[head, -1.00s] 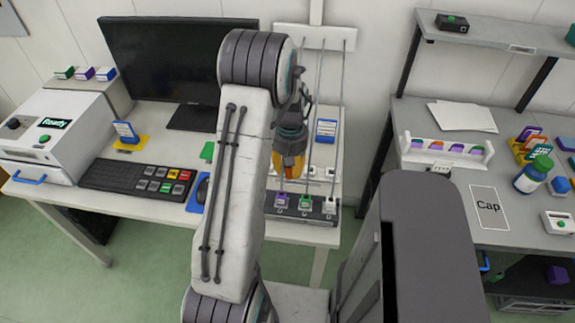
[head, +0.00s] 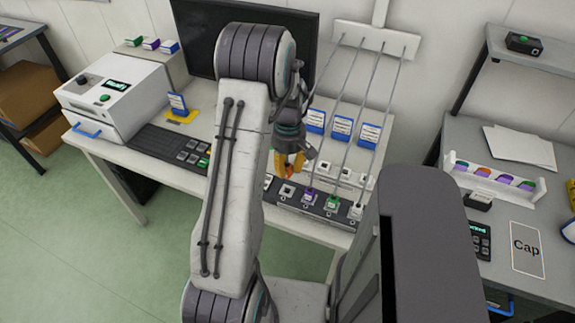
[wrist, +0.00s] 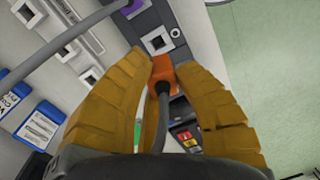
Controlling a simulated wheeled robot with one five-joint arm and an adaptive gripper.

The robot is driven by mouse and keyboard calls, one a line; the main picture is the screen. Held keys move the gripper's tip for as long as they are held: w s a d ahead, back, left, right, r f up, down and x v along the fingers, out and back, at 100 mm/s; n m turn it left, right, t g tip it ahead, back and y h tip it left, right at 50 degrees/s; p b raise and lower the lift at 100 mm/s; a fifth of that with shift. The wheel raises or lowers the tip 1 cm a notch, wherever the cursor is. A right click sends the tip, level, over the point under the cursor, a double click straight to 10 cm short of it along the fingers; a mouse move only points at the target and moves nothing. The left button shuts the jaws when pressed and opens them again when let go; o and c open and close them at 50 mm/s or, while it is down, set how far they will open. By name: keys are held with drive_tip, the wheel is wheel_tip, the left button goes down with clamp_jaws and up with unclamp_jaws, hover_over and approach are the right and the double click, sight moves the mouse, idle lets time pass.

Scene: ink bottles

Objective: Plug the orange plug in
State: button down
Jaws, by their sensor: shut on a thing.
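My gripper (wrist: 164,66) is shut on the orange plug (wrist: 162,70), which sits between its yellow fingertips with a grey cable running back towards the palm. In the head view my gripper (head: 292,163) hangs near the left part of the dark socket strip (head: 318,207); the plug cannot be made out there. In the wrist view an empty square socket (wrist: 158,42) lies just past the plug's tip, beside a purple plug (wrist: 133,7). I cannot tell whether the plug touches the strip. In the head view this empty socket (head: 287,191) is left of the purple plug.
Green (head: 332,204) and white (head: 356,212) plugs sit farther right in the strip, with cables rising to a wall bracket (head: 375,38). Blue-white label cards (head: 342,127) stand behind. A keyboard (head: 170,150) lies left, a monitor (head: 245,45) at the back.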

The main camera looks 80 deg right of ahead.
sight(287, 178)
drive_tip(key=shift+n, duration=1.4)
drive_tip(key=shift+f, duration=0.1)
drive_tip(key=shift+f, duration=0.1)
drive_tip(key=shift+f+b, duration=1)
drive_tip(key=shift+f, duration=1.15)
drive_tip(key=shift+f+b, duration=0.45)
drive_tip(key=shift+b, duration=0.25)
drive_tip(key=shift+f+b, duration=0.9)
drive_tip(key=shift+b, duration=0.25)
idle(0.4)
idle(0.3)
drive_tip(key=shift+c, duration=2)
unclamp_jaws()
